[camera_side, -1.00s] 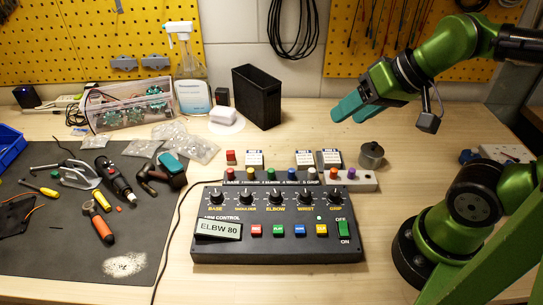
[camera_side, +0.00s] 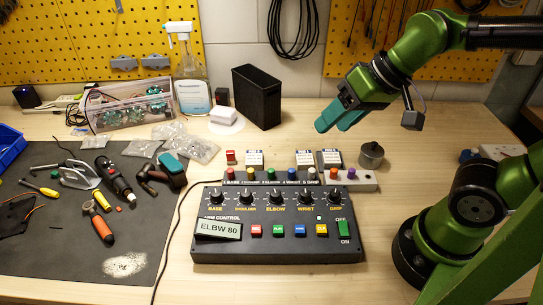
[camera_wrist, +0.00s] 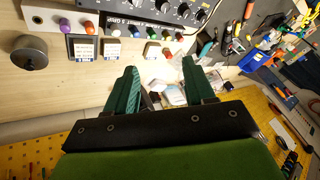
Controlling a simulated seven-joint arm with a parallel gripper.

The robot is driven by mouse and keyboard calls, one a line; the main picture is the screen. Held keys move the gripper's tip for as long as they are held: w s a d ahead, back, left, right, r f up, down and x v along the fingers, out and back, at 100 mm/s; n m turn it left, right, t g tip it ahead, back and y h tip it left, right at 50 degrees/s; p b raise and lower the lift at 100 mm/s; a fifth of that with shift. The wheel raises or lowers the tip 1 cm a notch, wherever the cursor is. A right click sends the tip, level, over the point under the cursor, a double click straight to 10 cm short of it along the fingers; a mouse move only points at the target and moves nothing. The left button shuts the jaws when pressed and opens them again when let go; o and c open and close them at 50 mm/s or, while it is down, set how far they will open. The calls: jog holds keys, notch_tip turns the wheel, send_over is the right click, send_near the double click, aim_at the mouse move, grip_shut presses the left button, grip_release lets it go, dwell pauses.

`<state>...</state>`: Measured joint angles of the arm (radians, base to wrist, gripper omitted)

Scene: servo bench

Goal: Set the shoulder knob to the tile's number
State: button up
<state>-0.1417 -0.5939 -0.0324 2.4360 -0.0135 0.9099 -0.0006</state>
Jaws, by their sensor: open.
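The black control box (camera_side: 275,245) lies on the bench with a row of knobs labelled base, shoulder, elbow, wrist and grip. The shoulder knob (camera_side: 245,197) is second from left; its exact setting is too small to read. A pale tile (camera_side: 219,230) reading "ELBW 80" is at the box's left front. My gripper (camera_side: 330,122) is open and empty in the air behind and above the box, toward its right end. In the wrist view, its teal fingers (camera_wrist: 158,68) are apart with nothing between them; the control box (camera_wrist: 178,12) shows at the top edge.
A strip with coloured buttons (camera_side: 355,181) runs behind the box, with small labelled blocks (camera_side: 304,158) behind it. A round metal knob-like piece (camera_side: 371,155) stands at right. A black bin (camera_side: 257,97) stands at the back. Tools lie on the dark mat (camera_side: 40,265) at left.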

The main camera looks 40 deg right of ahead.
aim_at(246, 193)
jog(key=shift+w+a+f+n+g+h, duration=1.2)
jog(key=shift+w+a+n+g, duration=1.5)
jog(key=shift+w+a, duration=3.5)
notch_tip(246, 193, down, 16)
jog(key=shift+s+a+r, duration=0.1)
jog(key=shift+s, duration=0.05)
grip_shut()
jog(key=shift+m, duration=1.7)
grip_release()
